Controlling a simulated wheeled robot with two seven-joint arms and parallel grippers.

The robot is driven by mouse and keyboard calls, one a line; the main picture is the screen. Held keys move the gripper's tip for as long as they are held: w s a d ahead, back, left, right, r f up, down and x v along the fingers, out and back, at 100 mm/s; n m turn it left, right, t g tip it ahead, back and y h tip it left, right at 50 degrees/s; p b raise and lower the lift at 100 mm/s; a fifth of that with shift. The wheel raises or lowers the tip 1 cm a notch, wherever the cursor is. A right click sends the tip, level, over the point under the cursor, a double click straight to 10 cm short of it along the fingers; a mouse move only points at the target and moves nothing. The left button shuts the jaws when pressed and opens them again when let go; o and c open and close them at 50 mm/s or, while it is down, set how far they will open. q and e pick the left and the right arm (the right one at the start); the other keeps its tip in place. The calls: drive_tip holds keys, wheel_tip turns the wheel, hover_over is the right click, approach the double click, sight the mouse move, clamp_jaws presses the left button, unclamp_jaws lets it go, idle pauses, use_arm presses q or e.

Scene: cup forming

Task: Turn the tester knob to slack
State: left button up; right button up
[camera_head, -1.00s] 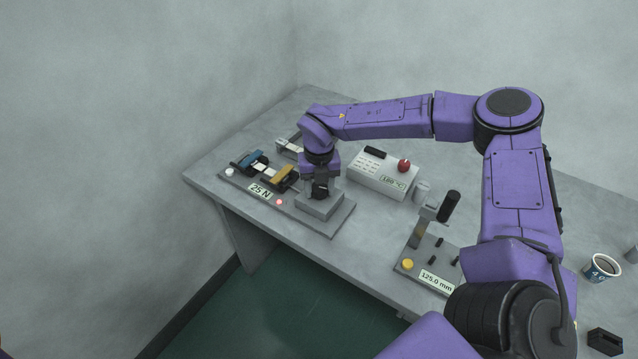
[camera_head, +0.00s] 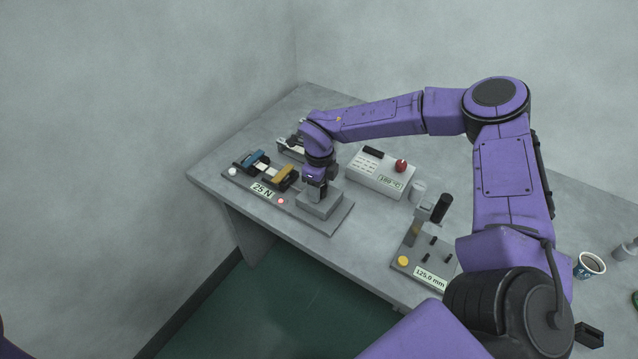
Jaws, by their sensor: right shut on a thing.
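The tester (camera_head: 340,216) is a long grey plate at the table's front left edge. It carries a blue clamp (camera_head: 251,160), a yellow clamp (camera_head: 284,178) with a pale strip between them, a "25 N" label (camera_head: 263,189) and a lit red lamp (camera_head: 281,201). A grey block (camera_head: 322,205) stands at its right end. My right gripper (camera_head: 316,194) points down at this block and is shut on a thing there. The knob is hidden by the gripper. My left gripper is not in view.
Behind stands a white box (camera_head: 372,178) with a red knob (camera_head: 401,166) and a "180 °C" label. A gauge stand (camera_head: 407,244) reading "125.0 mm" with a yellow button is to the right. A cup (camera_head: 590,265) is at far right. The table (camera_head: 381,226) between tester and gauge is clear.

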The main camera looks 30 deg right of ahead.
drive_tip(key=shift+n+p, duration=0.6)
drive_tip(key=shift+n, duration=1.3)
drive_tip(key=o, duration=1.1)
drive_tip(key=shift+d, duration=0.1)
drive_tip(key=shift+c, duration=0.2)
wheel_tip(320, 180, up, 11)
drive_tip(key=b, duration=0.2)
drive_tip(key=shift+f, duration=0.2)
